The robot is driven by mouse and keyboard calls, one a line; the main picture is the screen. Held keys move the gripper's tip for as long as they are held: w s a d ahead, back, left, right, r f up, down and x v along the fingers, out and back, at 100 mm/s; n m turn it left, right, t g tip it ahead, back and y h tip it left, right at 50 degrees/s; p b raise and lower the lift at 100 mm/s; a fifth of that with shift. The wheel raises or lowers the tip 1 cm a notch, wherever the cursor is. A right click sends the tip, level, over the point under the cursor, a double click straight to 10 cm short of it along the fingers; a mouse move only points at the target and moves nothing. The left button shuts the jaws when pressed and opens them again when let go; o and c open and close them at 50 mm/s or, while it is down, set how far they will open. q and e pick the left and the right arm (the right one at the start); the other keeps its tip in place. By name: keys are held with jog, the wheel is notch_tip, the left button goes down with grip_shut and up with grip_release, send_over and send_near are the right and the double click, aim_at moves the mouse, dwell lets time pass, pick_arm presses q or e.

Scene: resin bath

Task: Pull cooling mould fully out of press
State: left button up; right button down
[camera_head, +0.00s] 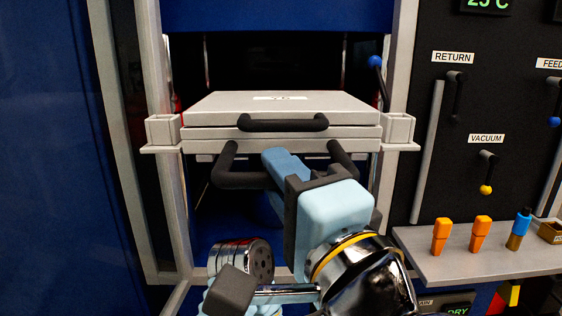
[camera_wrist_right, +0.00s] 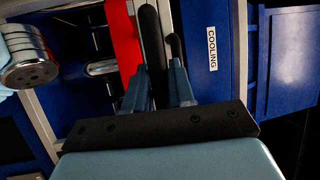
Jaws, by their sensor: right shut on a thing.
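The mould (camera_head: 215,118) is a flat grey two-layer slab in the press opening, its front edge facing me between the two grey side posts. A short black handle (camera_head: 283,124) is on its upper front. A larger black handle (camera_head: 228,165) sticks out below it. My right gripper (camera_head: 280,162) reaches up from the lower right and is shut on this lower handle. In the right wrist view, the fingers (camera_wrist_right: 159,78) close about a dark bar (camera_wrist_right: 150,35); the exact contact is hard to see. The gripper hides the handle's middle. My left gripper is not in view.
The press frame (camera_head: 156,90) has grey bracket ends at both sides of the mould. A blue "COOLING" panel (camera_wrist_right: 215,80) shows in the wrist view. At right, a shelf (camera_head: 470,264) holds orange pieces and a blue-capped bottle, below levers on a black panel.

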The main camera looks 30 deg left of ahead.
jog(key=shift+s+d+f, duration=0.1)
jog(key=shift+s+d, duration=0.05)
jog(key=shift+s, duration=0.05)
jog(key=c, duration=1.3)
grip_release()
jog(key=shift+c, duration=0.2)
jog(key=v, duration=1.3)
jog(key=shift+s+d, duration=0.2)
jog(key=shift+d, duration=0.15)
